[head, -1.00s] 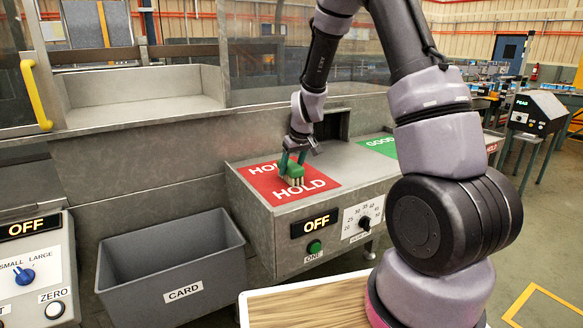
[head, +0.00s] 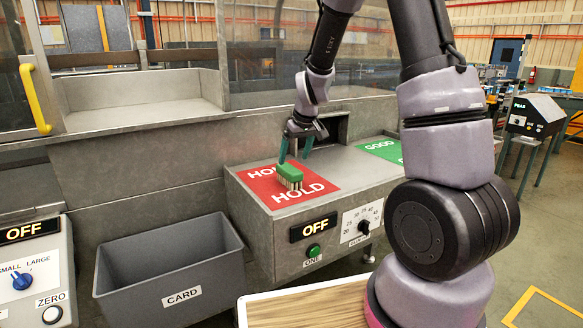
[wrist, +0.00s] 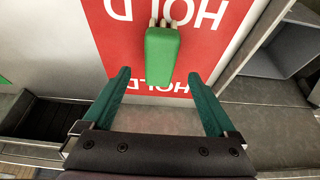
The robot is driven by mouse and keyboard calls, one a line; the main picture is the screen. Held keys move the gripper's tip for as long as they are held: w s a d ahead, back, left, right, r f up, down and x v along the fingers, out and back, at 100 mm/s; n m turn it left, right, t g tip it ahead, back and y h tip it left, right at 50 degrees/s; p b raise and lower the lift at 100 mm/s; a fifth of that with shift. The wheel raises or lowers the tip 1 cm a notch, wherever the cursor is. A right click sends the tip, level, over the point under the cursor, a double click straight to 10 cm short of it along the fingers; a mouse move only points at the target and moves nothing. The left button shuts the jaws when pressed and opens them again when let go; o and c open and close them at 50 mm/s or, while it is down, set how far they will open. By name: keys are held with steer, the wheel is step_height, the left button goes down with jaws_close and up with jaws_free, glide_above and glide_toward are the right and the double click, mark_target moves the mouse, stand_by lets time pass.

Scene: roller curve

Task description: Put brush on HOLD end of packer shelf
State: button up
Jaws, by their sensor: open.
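The green brush (head: 290,174) with pale bristles sits on the red HOLD area (head: 312,198) of the grey packer shelf (head: 345,187). In the wrist view the brush (wrist: 161,56) lies on the red sheet (wrist: 112,35), just beyond my fingertips and midway between them sideways. My gripper (head: 296,152) is open and empty, above and behind the brush in the head view, and apart from it. Its two green fingers also show wide apart in the wrist view (wrist: 157,78).
A green GOOD area (head: 378,149) is at the shelf's right part. The shelf front has an OFF display (head: 314,227) and a dial (head: 363,226). A grey CARD bin (head: 170,268) stands at left. A wooden-topped surface (head: 305,308) is in front.

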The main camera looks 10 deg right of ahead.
steer(key=s+d+r+m, duration=0.1)
steer(key=s+r, duration=0.2)
steer(key=r, duration=0.2)
steer(key=s+d+r, duration=0.1)
steer(key=s+r, duration=0.2)
steer(key=r, duration=0.3)
steer(key=s+d+r+m+t, duration=0.1)
steer(key=s+r+m, duration=0.2)
steer(key=s+r, duration=0.3)
steer(key=s+d+r+m+t, duration=0.1)
steer(key=s+r+m, duration=0.2)
steer(key=s, duration=1.2)
step_height(320, 180, up, 3)
steer(key=shift+d+m+t+y, duration=0.3)
steer(key=shift+d+m+t, duration=0.05)
steer(key=shift+m+t, duration=0.05)
